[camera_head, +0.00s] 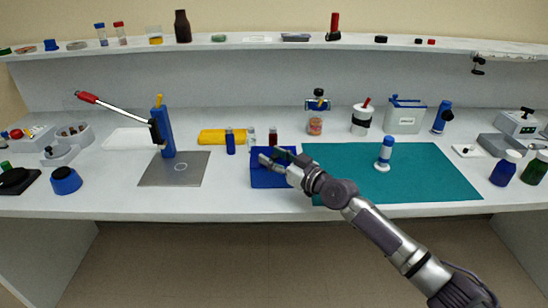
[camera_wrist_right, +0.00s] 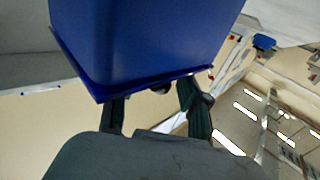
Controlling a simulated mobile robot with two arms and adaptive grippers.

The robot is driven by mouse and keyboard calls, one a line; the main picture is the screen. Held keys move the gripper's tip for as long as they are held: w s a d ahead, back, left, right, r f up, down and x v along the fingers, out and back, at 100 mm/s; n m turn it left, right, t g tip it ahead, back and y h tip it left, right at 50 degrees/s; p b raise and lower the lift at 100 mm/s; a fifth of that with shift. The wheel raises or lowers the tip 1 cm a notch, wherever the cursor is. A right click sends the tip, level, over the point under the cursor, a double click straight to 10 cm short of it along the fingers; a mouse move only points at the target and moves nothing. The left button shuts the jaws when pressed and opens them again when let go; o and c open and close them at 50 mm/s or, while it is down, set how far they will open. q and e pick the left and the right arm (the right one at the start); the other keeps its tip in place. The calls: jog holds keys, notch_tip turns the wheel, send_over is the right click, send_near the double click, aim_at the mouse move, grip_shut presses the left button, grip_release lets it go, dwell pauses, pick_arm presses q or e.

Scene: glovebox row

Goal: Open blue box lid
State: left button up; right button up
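The blue box (camera_head: 270,180) sits on the bench between the grey metal plate and the teal mat. My right gripper (camera_head: 275,158) is over the box's top, at its lid. In the right wrist view the blue box (camera_wrist_right: 150,45) fills the upper middle, with a protruding rim along its lower edge. My right gripper's two dark fingers (camera_wrist_right: 155,108) stand well apart at this rim; their tips are hidden behind the blue surface. Whether they touch the lid cannot be told. The lid looks closed or nearly so, partly covered by the gripper. My left gripper is not in view.
Small vials (camera_head: 251,137) and a yellow block (camera_head: 221,136) stand close behind the box. The teal mat (camera_head: 430,180) with a blue-white bottle (camera_head: 384,155) lies to its right. A grey plate (camera_head: 160,180) lies to its left. The bench front near the box is clear.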

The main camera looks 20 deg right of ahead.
grip_shut()
